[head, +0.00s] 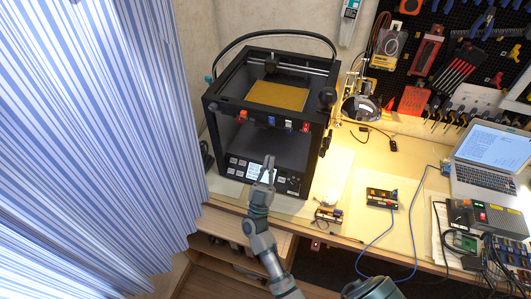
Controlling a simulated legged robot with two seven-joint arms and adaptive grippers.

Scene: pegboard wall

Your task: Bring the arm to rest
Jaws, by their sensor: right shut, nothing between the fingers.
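My right gripper (267,164) is shut and empty. It is in front of the black 3D printer (213,104), overlapping the printer's lower front panel in the picture. Whether it touches the printer I cannot tell. My right arm (262,240) reaches up from the bottom edge of the picture. My left gripper is not in view.
A wooden bench (405,228) carries small circuit boxes (381,198), a blue cable, a laptop (488,160) and electronics at the right. A pegboard (450,22) with tools hangs behind. A striped curtain (95,140) fills the left side.

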